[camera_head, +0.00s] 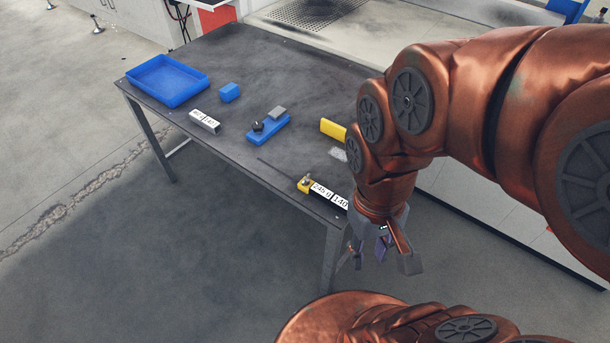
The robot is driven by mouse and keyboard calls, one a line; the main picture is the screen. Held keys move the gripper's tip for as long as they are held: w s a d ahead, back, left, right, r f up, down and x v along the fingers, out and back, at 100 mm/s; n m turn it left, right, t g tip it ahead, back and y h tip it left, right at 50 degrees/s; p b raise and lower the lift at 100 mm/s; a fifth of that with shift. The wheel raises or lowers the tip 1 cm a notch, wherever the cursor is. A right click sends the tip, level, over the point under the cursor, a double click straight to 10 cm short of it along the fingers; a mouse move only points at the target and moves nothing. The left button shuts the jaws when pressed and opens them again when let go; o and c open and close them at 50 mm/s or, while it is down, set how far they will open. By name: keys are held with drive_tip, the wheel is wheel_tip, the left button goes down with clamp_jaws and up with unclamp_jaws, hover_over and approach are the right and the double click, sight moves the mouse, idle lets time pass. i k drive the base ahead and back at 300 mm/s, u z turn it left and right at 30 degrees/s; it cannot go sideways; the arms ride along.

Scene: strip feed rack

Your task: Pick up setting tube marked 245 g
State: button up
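The setting tube marked 245 g (321,189) lies near the front right corner of the dark table. It has a yellow end with a small metal fitting at its left and white labels reading "245 g" and "140". Its right end reaches up to my arm in the picture, so I cannot tell whether part of it is hidden. My gripper (383,257) points down, to the right of the tube and lower in the picture, apart from it. Its fingers are spread, and I see nothing held between them.
The dark table (225,62) bears a blue tray (140,82), a blue cube (229,92), a white-labelled piece (205,122), a blue block (268,130) with dark and grey parts, and a yellow piece (332,129) beside my arm. The table's back middle is clear.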

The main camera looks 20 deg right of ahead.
sight(336, 202)
drive_tip(key=u, duration=0.55)
drive_tip(key=k, duration=1.3)
drive_tip(key=u, duration=0.95)
drive_tip(key=i, duration=1.15)
drive_tip(key=z, duration=0.85)
